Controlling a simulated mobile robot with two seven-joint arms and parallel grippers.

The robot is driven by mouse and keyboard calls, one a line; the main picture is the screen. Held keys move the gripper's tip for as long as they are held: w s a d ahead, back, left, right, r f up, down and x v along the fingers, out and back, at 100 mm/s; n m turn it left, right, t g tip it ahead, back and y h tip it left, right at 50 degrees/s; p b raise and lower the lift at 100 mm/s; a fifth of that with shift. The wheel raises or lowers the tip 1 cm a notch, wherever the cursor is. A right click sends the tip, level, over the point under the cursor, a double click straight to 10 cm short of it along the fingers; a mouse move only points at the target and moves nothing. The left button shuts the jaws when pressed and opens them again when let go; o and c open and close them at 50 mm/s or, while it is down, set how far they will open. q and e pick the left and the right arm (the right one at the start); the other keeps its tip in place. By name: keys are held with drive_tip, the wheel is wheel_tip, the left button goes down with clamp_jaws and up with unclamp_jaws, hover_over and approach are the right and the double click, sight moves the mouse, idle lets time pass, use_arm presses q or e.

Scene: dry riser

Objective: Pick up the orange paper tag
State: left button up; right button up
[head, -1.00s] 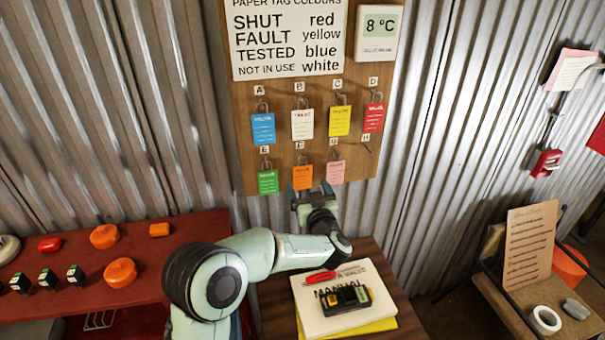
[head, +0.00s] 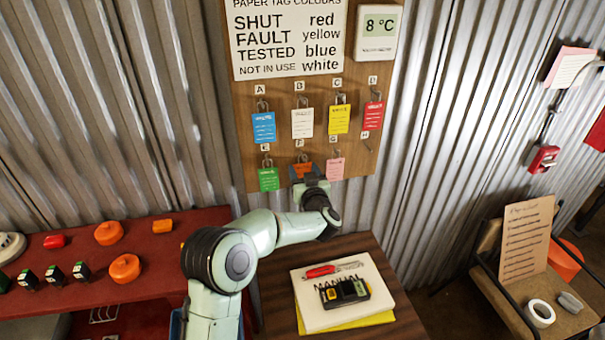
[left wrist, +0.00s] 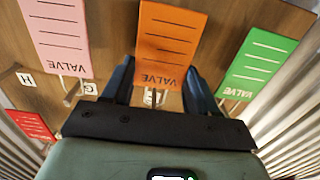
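The orange paper tag (head: 303,170) hangs on the lower row of the wooden board, under the label F. In the left wrist view the orange tag (left wrist: 168,45) reads VALVE and hangs from its hook. My left gripper (head: 305,174) is at the tag, covering its lower part in the head view. In the left wrist view the left gripper's fingers (left wrist: 157,88) are apart, one on each side of the tag's hook end. I cannot tell whether they touch it. My right gripper is not in view.
A green tag (head: 268,180) and a pink tag (head: 335,168) hang close on either side. Blue, white, yellow and red tags hang above on the board (head: 385,85). A small table below holds a manual (head: 312,315) and a black device (head: 344,292).

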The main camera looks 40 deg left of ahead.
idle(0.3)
use_arm(q)
drive_tip(key=shift+r, duration=0.6)
drive_tip(key=shift+s+d+r, duration=0.15)
drive_tip(key=shift+d, duration=0.15)
drive_tip(key=b+v, duration=0.3)
drive_tip(key=v, duration=1.4)
drive_tip(key=shift+s+d+b, duration=0.1)
drive_tip(key=shift+d+b, duration=0.05)
drive_tip(key=shift+b, duration=0.25)
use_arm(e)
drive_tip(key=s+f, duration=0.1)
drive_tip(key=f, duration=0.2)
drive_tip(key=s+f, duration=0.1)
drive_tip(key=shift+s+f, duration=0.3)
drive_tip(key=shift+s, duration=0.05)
